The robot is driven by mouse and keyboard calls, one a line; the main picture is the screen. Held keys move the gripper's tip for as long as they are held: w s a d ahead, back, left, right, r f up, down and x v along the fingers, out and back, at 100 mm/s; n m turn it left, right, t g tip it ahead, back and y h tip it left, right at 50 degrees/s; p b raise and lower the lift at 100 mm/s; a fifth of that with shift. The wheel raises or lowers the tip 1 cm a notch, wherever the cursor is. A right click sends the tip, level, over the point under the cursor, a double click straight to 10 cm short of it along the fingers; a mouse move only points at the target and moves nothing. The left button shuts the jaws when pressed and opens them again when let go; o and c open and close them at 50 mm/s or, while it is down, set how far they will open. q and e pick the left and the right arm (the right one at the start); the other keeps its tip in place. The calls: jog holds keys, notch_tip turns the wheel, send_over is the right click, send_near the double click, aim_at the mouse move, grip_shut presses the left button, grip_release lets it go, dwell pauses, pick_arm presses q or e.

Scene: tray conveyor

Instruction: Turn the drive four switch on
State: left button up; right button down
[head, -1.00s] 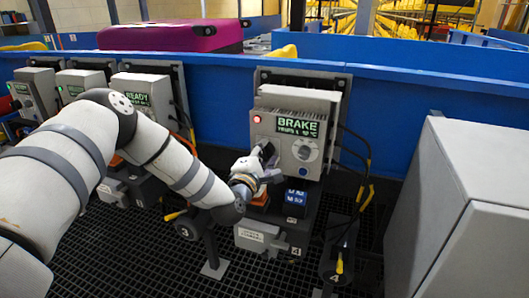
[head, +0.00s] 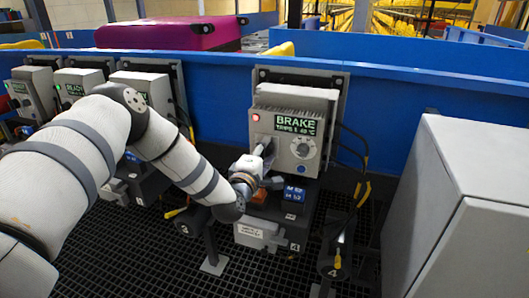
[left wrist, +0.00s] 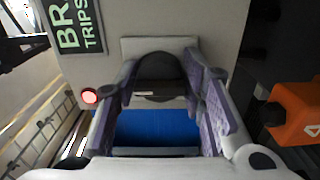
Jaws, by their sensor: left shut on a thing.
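The drive four box (head: 300,128) is grey, with a green display (head: 298,124) reading BRAKE, a lit red lamp (head: 256,117) and a round dial (head: 301,147). My left gripper (head: 264,148) is at the lower left of its front face. In the left wrist view the gripper (left wrist: 163,90) has its fingers on both sides of a dark rounded switch knob (left wrist: 158,78) on a pale plate, and is shut on it. The red lamp also shows there (left wrist: 89,95). In the head view the gripper hides most of the knob. My right gripper is not in view.
Similar drive boxes (head: 142,90) stand in a row to the left. Cables (head: 362,165) hang right of drive four. A large grey cabinet (head: 470,190) stands at right. An orange block marked 4 (left wrist: 297,113) is close beside the gripper. Below is black grating (head: 120,265).

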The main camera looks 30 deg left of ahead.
pick_arm(q)
jog(key=o, duration=1.1)
jog(key=shift+a, duration=0.1)
jog(key=shift+o, duration=0.2)
jog(key=shift+s, duration=0.1)
jog(key=v, duration=1.2)
